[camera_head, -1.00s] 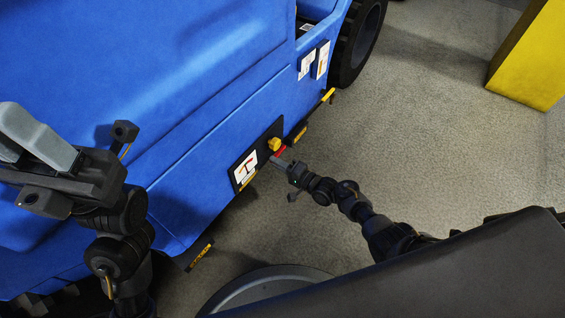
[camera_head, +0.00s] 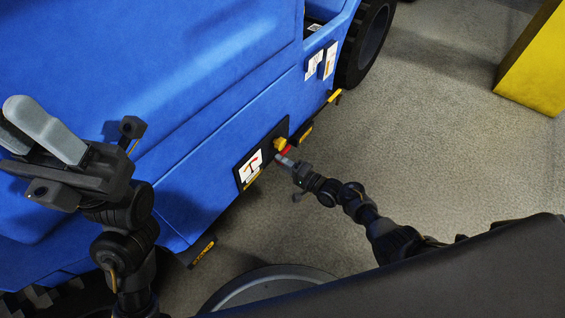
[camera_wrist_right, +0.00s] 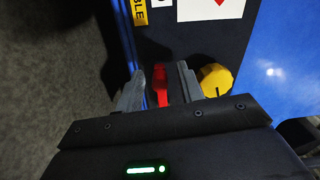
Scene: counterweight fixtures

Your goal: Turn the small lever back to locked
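The small red lever (camera_wrist_right: 160,84) sticks out from a dark panel (camera_wrist_right: 185,45) on the blue machine. It also shows in the head view as a small red bar (camera_head: 286,150), beside a yellow knob (camera_head: 280,143). My right gripper (camera_wrist_right: 160,88) is open, with one finger on each side of the lever. A gap shows between the lever and each finger in the wrist view. The lever's base is partly hard to see. My left gripper (camera_head: 38,132) is raised at the left of the head view, away from the lever; its finger gap is unclear.
The blue machine (camera_head: 190,80) fills the left and middle, with a black wheel (camera_head: 364,45) at the top. A label (camera_head: 250,168) sits beside the knob. A yellow block (camera_head: 535,65) stands at far right. The grey floor (camera_head: 440,140) between is clear.

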